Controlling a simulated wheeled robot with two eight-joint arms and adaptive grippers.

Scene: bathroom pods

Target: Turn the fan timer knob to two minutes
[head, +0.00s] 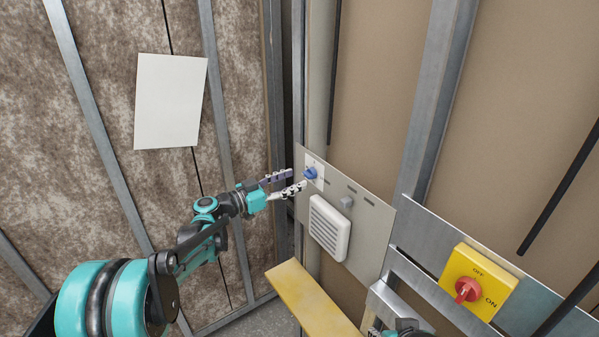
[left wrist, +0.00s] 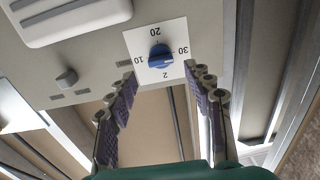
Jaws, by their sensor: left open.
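The fan timer knob (head: 310,173) is a small blue knob on a white square dial plate, fixed to a grey panel. In the left wrist view the knob (left wrist: 160,56) sits amid the marks 10, 20, 30 and 2; which mark it points at is not clear. My left gripper (head: 297,180) is open in front of the dial. In the left wrist view its two fingers (left wrist: 161,75) reach to either side of the plate's lower part, with the knob just beyond the tips and no clear contact. A teal part of my right arm shows at the bottom edge; its jaws are not clear.
A white vent grille (head: 329,228) and a small grey knob (head: 346,202) are on the same panel. A yellow switch box (head: 478,282) with a red knob is at lower right. A yellow board (head: 312,300) lies below the panel. Metal studs stand around.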

